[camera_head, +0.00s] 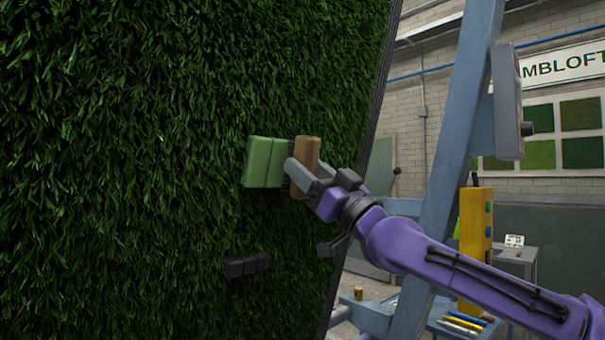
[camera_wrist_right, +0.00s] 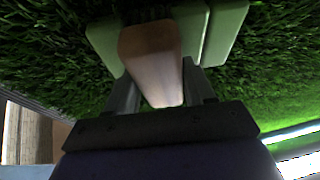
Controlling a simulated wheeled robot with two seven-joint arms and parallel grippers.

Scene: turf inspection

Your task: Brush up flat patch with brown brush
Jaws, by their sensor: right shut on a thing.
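The brown brush (camera_head: 307,150) is a wooden block, upright against the turf panel in the head view. My right gripper (camera_head: 303,176) is shut on it. In the wrist view the brown brush (camera_wrist_right: 150,50) sits between the two fingers, with dark bristles just showing beyond it at the turf. The green turf panel (camera_head: 120,130) stands steeply and fills the left of the head view. I cannot make out a distinct flat patch; the turf around the brush is partly hidden. My left gripper is not in view.
Light green blocks (camera_head: 263,162) are on the turf immediately left of the brush. Dark blocks (camera_head: 247,265) are lower on the panel. A blue-grey frame (camera_head: 450,150) stands to the right, with a yellow box (camera_head: 474,235) behind my right arm. The upper-left turf is clear.

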